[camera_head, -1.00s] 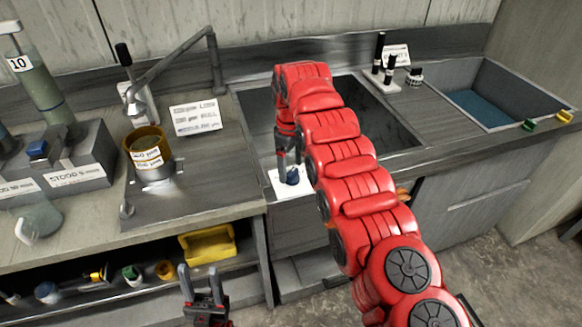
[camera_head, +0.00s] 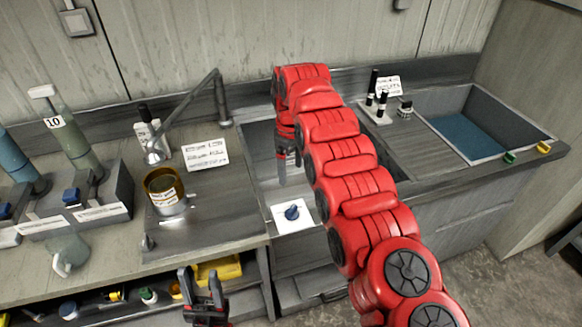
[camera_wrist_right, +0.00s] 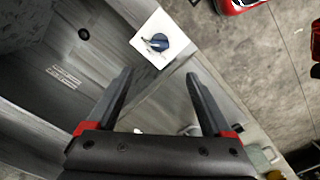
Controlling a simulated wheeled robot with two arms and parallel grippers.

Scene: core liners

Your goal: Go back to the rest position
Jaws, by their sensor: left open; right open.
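My right arm (camera_head: 345,165) comes in from the lower right and reaches over the sink area. Its gripper (camera_head: 287,165) hangs in front of the dark basin, partly hidden by the arm. In the right wrist view the right gripper (camera_wrist_right: 160,95) has its fingers spread with nothing between them. A blue knob (camera_head: 292,212) on a white plate is below it, and the knob also shows beyond the fingers in the wrist view (camera_wrist_right: 157,42). My left gripper (camera_head: 203,287) is low at the bottom, in front of the shelf, with its fingers apart and empty.

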